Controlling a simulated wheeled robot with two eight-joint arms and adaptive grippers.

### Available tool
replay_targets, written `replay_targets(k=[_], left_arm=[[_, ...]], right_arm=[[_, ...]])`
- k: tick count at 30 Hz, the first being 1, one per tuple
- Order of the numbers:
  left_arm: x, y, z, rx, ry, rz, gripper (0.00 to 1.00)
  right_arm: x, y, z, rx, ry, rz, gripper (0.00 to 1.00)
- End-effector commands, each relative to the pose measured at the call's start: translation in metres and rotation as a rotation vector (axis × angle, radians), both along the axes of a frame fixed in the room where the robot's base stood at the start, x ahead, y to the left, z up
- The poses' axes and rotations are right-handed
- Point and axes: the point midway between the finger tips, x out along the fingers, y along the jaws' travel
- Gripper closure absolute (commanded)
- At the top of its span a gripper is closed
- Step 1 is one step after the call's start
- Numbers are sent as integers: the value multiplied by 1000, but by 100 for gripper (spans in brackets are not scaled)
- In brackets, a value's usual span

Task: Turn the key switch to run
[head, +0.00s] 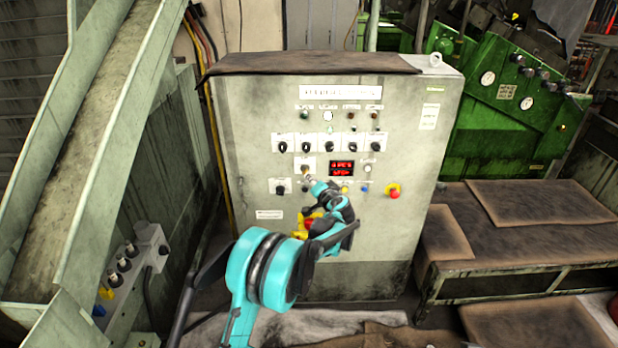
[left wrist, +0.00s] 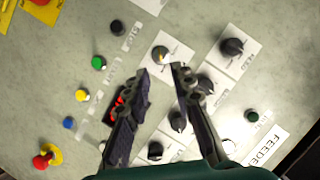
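The key switch (head: 305,169) sits on a small white plate on the cabinet's front, left of the red display. In the left wrist view the key switch (left wrist: 160,53) is a round dark and metallic knob with a yellowish mark, just beyond my fingertips. My left gripper (head: 313,183) is in front of the panel, close to the switch. Its two fingers (left wrist: 163,72) are apart with nothing between them, and the knob lies ahead of the gap. I cannot tell from these views whether a finger touches it. The switch's position lettering is too small to read. My right gripper is not in view.
Several black selector knobs (left wrist: 232,46) on white plates are close beside the switch. The red display (head: 342,168) is to its right. Red stop buttons on yellow are at the right (head: 393,190) and below (head: 311,223). A conveyor chute (head: 95,130) stands left.

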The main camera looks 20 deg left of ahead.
Motion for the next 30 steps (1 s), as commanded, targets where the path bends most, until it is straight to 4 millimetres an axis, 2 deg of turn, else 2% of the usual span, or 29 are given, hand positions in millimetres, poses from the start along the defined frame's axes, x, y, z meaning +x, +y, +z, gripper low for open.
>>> replay_targets(k=[6, 17, 20, 23, 25, 30], left_arm=[[-20, -13, 7, 0, 0, 0, 76], [-23, -14, 8, 0, 0, 0, 76], [-29, -12, 13, -13, 8, 4, 76], [-49, -5, 27, -55, 32, 15, 76], [-73, 2, 40, -101, 60, 24, 76], [-150, 13, 65, -239, 140, 44, 76]], right_arm=[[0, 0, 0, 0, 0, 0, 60], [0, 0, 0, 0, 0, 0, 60], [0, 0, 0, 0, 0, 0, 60], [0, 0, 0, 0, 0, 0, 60], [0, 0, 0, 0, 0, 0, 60], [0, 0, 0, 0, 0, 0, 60]])
